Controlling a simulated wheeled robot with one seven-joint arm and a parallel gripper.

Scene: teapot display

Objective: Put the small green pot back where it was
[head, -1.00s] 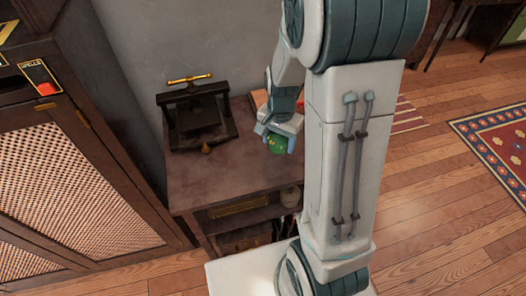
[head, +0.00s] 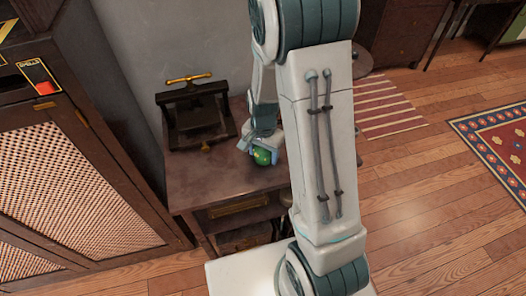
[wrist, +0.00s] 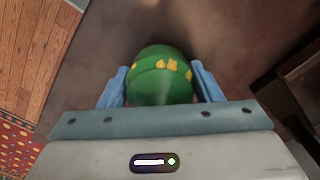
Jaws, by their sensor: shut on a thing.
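The small green pot (head: 262,156) is round and green with yellow marks. It is between the fingers of my gripper (head: 262,147), over the right part of the small wooden table (head: 195,185). In the wrist view the pot (wrist: 162,76) sits between the two blue fingers of my gripper (wrist: 162,88), which is shut on it. The brown tabletop (wrist: 200,25) shows behind it. I cannot tell whether the pot touches the table or hangs just above it.
A dark press with a brass handle (head: 195,112) stands at the back left of the table. A cabinet with woven doors (head: 70,190) is at the left. The table's front left is clear. A striped rug (head: 390,115) and a patterned rug (head: 500,150) lie on the floor at right.

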